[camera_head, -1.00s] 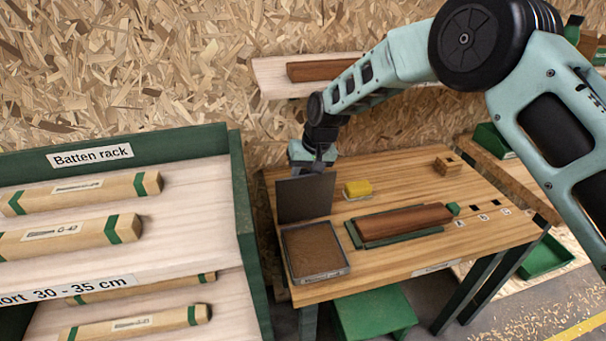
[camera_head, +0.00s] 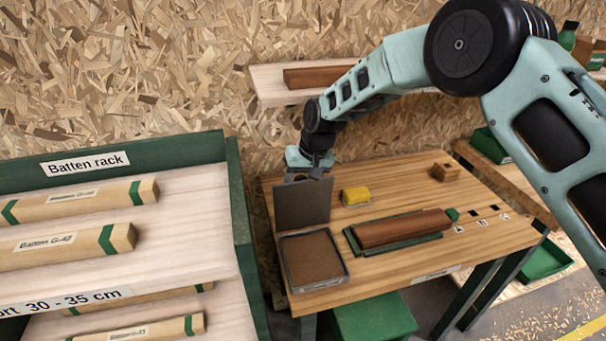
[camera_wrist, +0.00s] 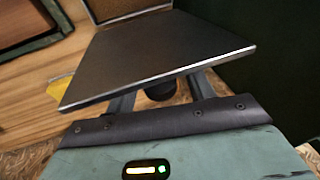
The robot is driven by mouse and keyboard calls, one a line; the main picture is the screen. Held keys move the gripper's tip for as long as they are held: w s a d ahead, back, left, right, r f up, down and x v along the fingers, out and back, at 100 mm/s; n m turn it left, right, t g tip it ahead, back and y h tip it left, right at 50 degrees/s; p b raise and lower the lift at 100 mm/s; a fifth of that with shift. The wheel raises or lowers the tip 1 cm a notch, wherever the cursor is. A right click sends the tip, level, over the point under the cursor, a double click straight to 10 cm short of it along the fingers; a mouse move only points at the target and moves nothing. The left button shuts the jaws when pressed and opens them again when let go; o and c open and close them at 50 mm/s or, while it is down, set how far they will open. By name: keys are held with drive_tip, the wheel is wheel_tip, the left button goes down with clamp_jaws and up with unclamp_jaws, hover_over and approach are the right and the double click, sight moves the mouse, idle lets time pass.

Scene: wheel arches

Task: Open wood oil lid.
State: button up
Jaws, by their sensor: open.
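The wood oil box is a shallow square tray (camera_head: 314,286) with a brown inside, at the left end of the wooden workbench. Its dark square lid (camera_head: 302,207) stands upright at the tray's back edge. In the wrist view the lid (camera_wrist: 160,55) is a broad dark plate in front of my gripper (camera_wrist: 163,92), covering parts of the fingers. A corner of the brown tray (camera_wrist: 112,8) shows beyond it. My gripper (camera_head: 314,170) is at the lid's top edge, on its back side. Its fingers are apart with nothing between them; whether they touch the lid I cannot tell.
A yellow sponge-like block (camera_head: 355,196) lies right of the lid. A reddish-brown batten (camera_head: 402,229) rests on a green holder. A small wooden block (camera_head: 446,172) stands at the back right. The batten rack (camera_head: 235,210) stands close on the left.

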drive_tip(key=b+v, duration=0.4)
drive_tip(key=v, duration=1.3)
drive_tip(key=shift+r, duration=0.2)
